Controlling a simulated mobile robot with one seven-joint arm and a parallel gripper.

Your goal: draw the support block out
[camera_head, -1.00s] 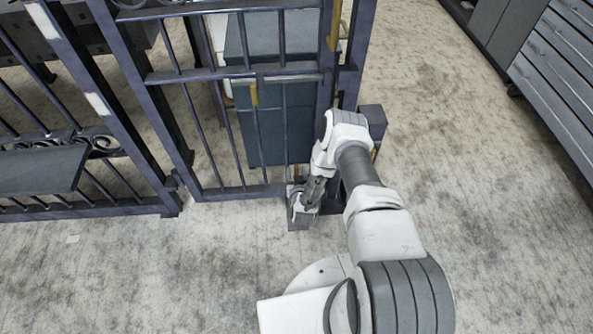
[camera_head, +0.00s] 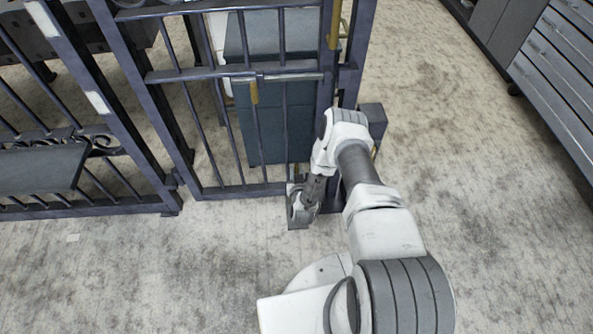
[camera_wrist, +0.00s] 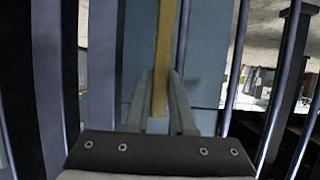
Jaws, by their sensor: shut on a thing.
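A narrow ochre-yellow piece, seemingly the support block (camera_wrist: 159,98), stands between my gripper's two grey fingers in the wrist view. My gripper (camera_wrist: 161,92) is shut on it. The hand and wrist there hide most of the held piece.
A blue-grey cabinet (camera_head: 272,125) stands close behind the bars. A fixed fence (camera_head: 95,205) with a grey shelf (camera_head: 40,168) is at left. Grey drawers (camera_head: 560,70) stand at far right. The floor in front of the gate and at right is clear.

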